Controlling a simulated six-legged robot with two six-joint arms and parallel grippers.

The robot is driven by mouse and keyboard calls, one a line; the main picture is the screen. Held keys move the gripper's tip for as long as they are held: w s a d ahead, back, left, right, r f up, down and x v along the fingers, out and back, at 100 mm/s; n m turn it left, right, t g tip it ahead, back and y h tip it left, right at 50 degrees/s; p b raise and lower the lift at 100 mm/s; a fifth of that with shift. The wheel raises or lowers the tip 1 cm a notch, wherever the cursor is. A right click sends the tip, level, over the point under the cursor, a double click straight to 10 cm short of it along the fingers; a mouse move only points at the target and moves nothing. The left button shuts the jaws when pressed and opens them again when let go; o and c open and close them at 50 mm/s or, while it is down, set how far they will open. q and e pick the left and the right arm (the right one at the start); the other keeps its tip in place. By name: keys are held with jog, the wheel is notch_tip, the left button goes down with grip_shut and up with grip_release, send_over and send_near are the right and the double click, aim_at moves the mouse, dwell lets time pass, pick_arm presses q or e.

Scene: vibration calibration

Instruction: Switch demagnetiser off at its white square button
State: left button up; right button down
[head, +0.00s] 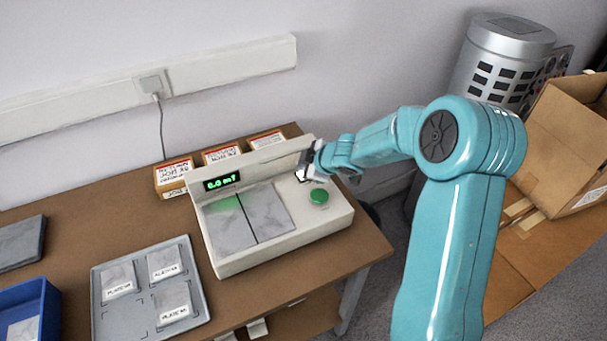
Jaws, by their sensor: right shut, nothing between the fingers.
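The demagnetiser (280,246) is a cream box on the brown table, with two grey plates on its top and a raised back panel. Its display (222,182) is lit green and seems to read 6.0 mT. A round green button (319,196) is on its right side. The white square button (301,175) shows only in part, just above the green one, at the tip of my right gripper (304,172). My right gripper is shut and empty; I cannot tell whether it touches the button. My left gripper is not in view.
A grey tray (140,318) with several labelled plates stands at front left, beside a blue bin (48,305) and a dark slab (22,243). Labelled boxes (173,174) stand behind the demagnetiser. An open cardboard box (565,150) and a silver cylinder (500,60) are at right.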

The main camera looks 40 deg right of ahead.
dwell(0.8)
jog(key=shift+f+b, duration=0.4)
jog(key=shift+f, duration=0.05)
jog(key=shift+f+b, duration=0.4)
dwell(0.5)
jog(key=shift+r, duration=0.1)
jog(key=shift+r+p, duration=0.75)
jog(key=shift+p, duration=0.2)
notch_tip(320, 180, up, 5)
jog(key=p, duration=0.5)
dwell(0.5)
